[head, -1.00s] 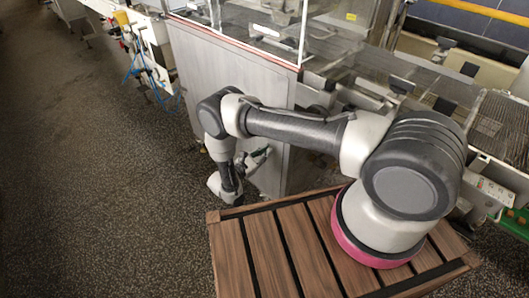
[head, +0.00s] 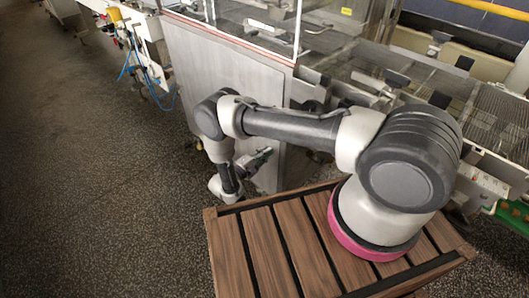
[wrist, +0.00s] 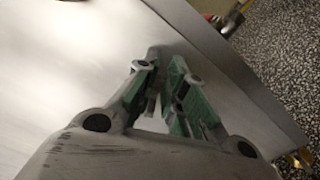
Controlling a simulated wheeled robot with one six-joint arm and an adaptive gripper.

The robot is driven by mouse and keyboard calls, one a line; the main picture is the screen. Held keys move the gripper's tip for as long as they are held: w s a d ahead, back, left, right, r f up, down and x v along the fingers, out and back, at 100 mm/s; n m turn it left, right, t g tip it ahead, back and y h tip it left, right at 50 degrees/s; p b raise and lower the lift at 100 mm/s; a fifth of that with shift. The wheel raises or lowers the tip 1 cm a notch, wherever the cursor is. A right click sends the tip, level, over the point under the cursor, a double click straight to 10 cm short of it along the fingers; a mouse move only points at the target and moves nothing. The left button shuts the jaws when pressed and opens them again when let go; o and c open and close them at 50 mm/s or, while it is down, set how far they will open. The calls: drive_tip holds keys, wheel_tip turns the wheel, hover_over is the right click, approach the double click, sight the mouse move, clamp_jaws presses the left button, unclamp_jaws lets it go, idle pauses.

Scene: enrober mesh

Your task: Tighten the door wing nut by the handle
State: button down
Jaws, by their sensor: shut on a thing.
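The door (head: 228,100) is a plain brushed-metal panel on the side of the machine, left of centre in the head view. It also fills much of the wrist view (wrist: 60,70). My gripper (head: 264,154) is at the lower right part of this panel in the head view. In the wrist view its green-sided fingers (wrist: 164,68) are close together against the panel and shut on a small part, which I take to be the door wing nut. The fingers hide nearly all of it, so its handle and its turn cannot be made out.
A slatted wooden platform (head: 262,240) stands under my arm's base. The conveyor mesh (head: 500,125) and machine frame lie to the right. Blue hoses (head: 150,85) hang at the upper left. The dark speckled floor (head: 90,190) on the left is clear.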

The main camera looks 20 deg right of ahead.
drive_tip(key=shift+f+m, duration=0.3)
drive_tip(key=shift+m, duration=0.75)
drive_tip(key=shift+f+m, duration=0.25)
drive_tip(key=shift+m, duration=0.8)
drive_tip(key=c, duration=1.5)
unclamp_jaws()
drive_tip(key=v, duration=1.2)
drive_tip(key=shift+s+a, duration=0.1)
